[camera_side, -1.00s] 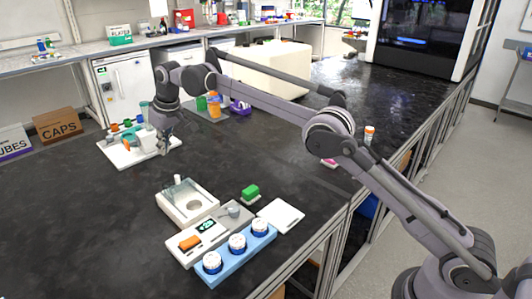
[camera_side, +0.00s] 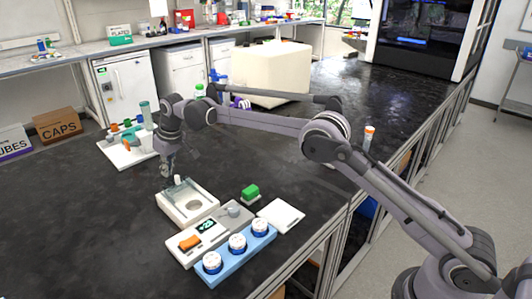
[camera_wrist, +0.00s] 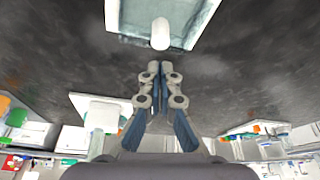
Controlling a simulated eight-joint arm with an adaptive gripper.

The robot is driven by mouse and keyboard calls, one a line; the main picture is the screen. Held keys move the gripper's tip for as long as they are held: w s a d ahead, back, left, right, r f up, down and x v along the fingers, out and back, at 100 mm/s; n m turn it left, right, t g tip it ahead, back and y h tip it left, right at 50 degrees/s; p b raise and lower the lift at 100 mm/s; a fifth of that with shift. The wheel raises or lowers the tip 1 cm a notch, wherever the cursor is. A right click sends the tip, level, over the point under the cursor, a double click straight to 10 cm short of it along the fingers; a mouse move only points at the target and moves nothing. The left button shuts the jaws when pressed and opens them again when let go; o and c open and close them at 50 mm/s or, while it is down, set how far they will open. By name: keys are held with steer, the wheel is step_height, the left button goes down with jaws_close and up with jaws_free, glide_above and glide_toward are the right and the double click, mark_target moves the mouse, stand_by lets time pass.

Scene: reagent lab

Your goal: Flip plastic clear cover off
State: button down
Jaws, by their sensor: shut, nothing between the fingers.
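A white square weighing unit (camera_side: 205,212) sits on the dark bench. Its top looks covered by a clear pane, through which a round pan shows, with a small pale upright handle (camera_side: 178,180) at its far edge. In the wrist view the clear cover (camera_wrist: 190,15) fills the top, and its white handle (camera_wrist: 160,35) points toward me. My gripper (camera_side: 166,173) is shut and empty, pointing down just behind and left of the handle, apart from it. In the wrist view its fingertips (camera_wrist: 154,68) are together below the handle. The cover's exact edges are hard to make out.
In front stand a display panel (camera_side: 206,226) with an orange block and a blue rack (camera_side: 228,262) of white-capped jars. A green block (camera_side: 250,191) and a white plate (camera_side: 290,210) lie to the right. A white tray (camera_side: 118,158) of coloured pieces lies behind left.

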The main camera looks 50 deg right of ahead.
mark_target(175, 188)
steer(key=shift+s+d, duration=0.15)
steer(key=shift+s, duration=0.35)
steer(key=shift+s+d, duration=0.15)
steer(key=shift+s, duration=0.35)
steer(key=shift+s, duration=0.1)
steer(key=s, duration=0.8)
steer(key=w, duration=0.2)
steer(key=w+a, duration=0.1)
steer(key=w, duration=0.1)
steer(key=v, duration=1)
steer(key=shift+w, duration=0.15)
